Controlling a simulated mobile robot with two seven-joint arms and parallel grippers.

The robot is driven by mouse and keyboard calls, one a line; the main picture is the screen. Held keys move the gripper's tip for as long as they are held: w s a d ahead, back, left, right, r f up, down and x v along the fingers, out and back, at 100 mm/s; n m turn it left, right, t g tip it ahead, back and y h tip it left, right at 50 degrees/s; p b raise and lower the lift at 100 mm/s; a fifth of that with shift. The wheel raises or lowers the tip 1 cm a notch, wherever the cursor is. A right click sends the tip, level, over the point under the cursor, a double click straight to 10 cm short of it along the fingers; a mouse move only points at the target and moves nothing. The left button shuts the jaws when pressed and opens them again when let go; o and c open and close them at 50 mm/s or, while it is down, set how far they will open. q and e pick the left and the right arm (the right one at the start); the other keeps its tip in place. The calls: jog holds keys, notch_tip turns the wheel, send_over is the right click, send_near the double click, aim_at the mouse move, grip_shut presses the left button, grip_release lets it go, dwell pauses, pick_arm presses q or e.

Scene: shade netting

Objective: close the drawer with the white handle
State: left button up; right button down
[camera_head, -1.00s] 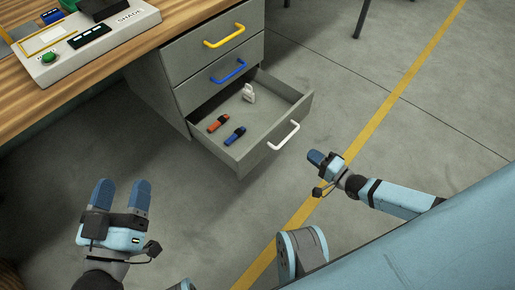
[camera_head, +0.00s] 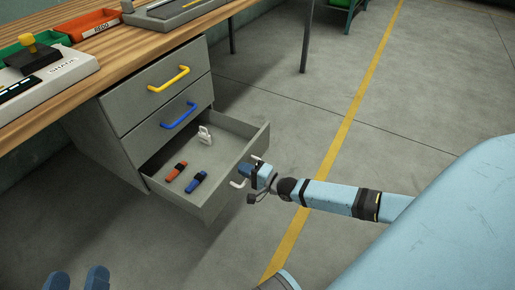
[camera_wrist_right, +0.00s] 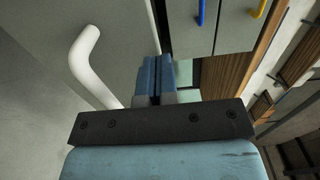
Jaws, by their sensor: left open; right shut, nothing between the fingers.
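The bottom drawer (camera_head: 215,190) with the white handle (camera_head: 238,184) is pulled out of the grey cabinet. It holds an orange item (camera_head: 176,171), a blue item (camera_head: 196,181) and a white clip-like item (camera_head: 205,135). My right gripper (camera_head: 256,169) is shut and empty at the drawer front, and hides part of the handle. In the right wrist view the shut fingers (camera_wrist_right: 156,78) are beside the white handle (camera_wrist_right: 86,60); I cannot tell whether they touch the drawer front. My left gripper (camera_head: 78,280) is open at the lower left, with only its fingertips in view.
Above are two shut drawers, one with a yellow handle (camera_head: 169,79) and one with a blue handle (camera_head: 179,116). The wooden desk (camera_head: 120,70) carries an orange tray (camera_head: 88,24) and a grey device (camera_head: 45,82). The floor to the right is open.

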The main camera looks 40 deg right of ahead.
pick_arm(q)
jog(key=shift+f, duration=0.35)
pick_arm(e)
jog(key=shift+w+a, duration=0.25)
jog(key=shift+w, duration=0.35)
pick_arm(q)
jog(key=shift+f, duration=0.1)
pick_arm(e)
jog(key=shift+w, duration=0.15)
